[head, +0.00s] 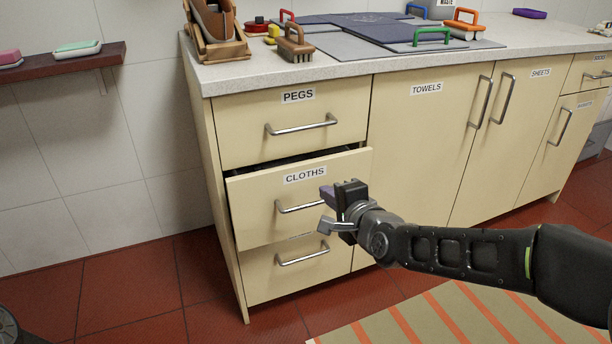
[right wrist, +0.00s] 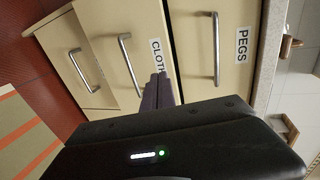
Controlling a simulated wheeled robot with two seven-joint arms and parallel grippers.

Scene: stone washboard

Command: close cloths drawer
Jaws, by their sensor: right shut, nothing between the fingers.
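The cloths drawer (head: 262,222) is the middle one of three in the cream cabinet and stands partly open, with a dark gap above its front. Its label reads CLOTHS and its bar handle (head: 288,208) is partly hidden behind my gripper. My right gripper (head: 326,208) is shut and empty, in front of the right part of the drawer front. In the right wrist view, the shut fingers (right wrist: 157,90) show beside the CLOTHS label, and the cloths drawer handle (right wrist: 130,64) is left of them. I cannot tell whether the fingers touch the front. My left gripper is not in view.
The PEGS drawer (head: 240,120) above and the bottom drawer (head: 262,280) below look shut. The TOWELS door (head: 415,130) is to the right. Brushes and boards lie on the countertop (head: 350,66). A striped mat (head: 450,318) lies on the red tiled floor.

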